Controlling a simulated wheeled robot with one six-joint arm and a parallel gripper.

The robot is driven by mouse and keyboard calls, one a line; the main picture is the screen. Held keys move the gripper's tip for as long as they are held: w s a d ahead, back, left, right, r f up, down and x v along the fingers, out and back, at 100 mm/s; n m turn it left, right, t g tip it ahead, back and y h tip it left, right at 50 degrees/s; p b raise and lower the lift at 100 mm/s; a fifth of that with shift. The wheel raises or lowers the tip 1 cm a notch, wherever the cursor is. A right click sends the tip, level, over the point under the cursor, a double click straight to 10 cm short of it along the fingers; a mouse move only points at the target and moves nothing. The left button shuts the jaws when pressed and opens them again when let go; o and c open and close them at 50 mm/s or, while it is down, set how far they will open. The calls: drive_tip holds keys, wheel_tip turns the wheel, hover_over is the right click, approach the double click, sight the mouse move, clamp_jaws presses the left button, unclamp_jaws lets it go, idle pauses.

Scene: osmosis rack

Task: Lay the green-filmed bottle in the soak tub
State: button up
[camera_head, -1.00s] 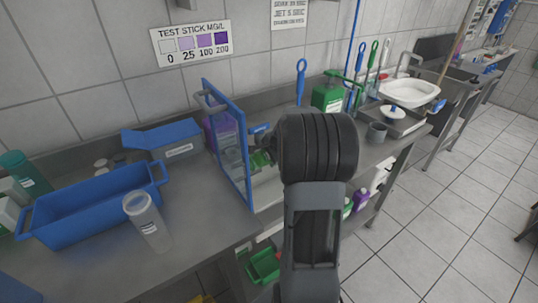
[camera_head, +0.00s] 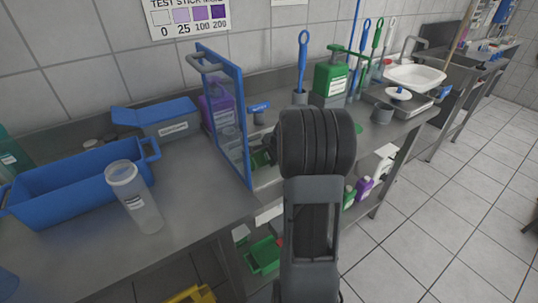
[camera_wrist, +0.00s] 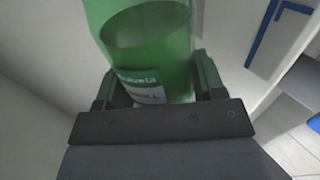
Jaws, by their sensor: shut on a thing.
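The green-filmed bottle (camera_wrist: 150,40) fills the upper middle of the wrist view, with a white printed label low on its side. My gripper (camera_wrist: 157,82) is shut on it, one dark green finger on each side. In the head view my arm hides most of the gripper and bottle; only a small dark green patch shows beside the arm, behind the blue-framed clear panel. A long blue open tub (camera_head: 75,192) with end handles stands on the counter at left; no label on it is readable.
The blue-framed panel (camera_head: 232,115) rises between the tub and my arm. A blue-lidded grey box (camera_head: 165,122), purple jug (camera_head: 216,108) and green jug (camera_head: 330,78) stand along the wall.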

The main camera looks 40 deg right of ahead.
drive_tip(key=shift+f+b, duration=2.3)
drive_tip(key=shift+f, duration=0.8)
drive_tip(key=shift+f+b, duration=0.45)
drive_tip(key=shift+f, duration=0.05)
drive_tip(key=o, duration=1)
drive_tip(key=shift+o, duration=0.6)
drive_tip(key=shift+f, duration=0.1)
drive_tip(key=shift+s, duration=0.1)
